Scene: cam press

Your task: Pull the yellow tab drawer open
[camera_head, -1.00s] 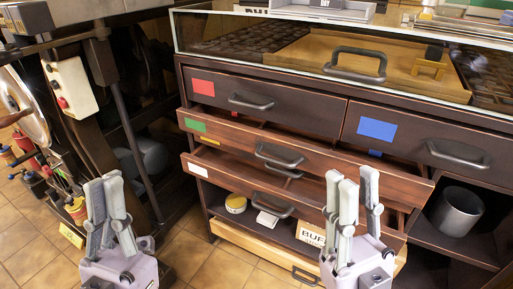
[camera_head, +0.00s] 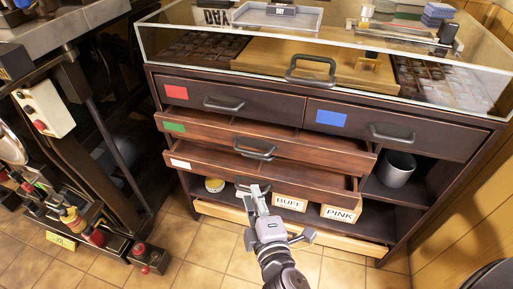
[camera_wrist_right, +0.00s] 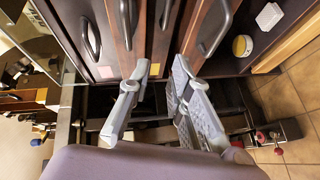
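The yellow tab (camera_wrist_right: 154,69) shows in the right wrist view on a drawer front between its neighbours, with a dark bar handle (camera_wrist_right: 166,14) on that front. In the head view this front is mostly hidden between the pulled-out green-tab drawer (camera_head: 215,131) and the pulled-out white-tab drawer (camera_head: 215,168). My right gripper (camera_head: 259,190) is in front of the white-tab drawer. In the right wrist view my right gripper (camera_wrist_right: 162,70) has its fingers apart, with the yellow tab in view between the tips and no object held. My left gripper is out of view.
The red-tab drawer (camera_head: 235,101) and blue-tab drawer (camera_head: 400,132) are shut above. A lower shelf holds a yellow tin (camera_head: 214,185), a BUFF box (camera_head: 290,203), and a PINK box (camera_head: 340,213). A dark machine (camera_head: 85,130) stands left. Tiled floor lies in front.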

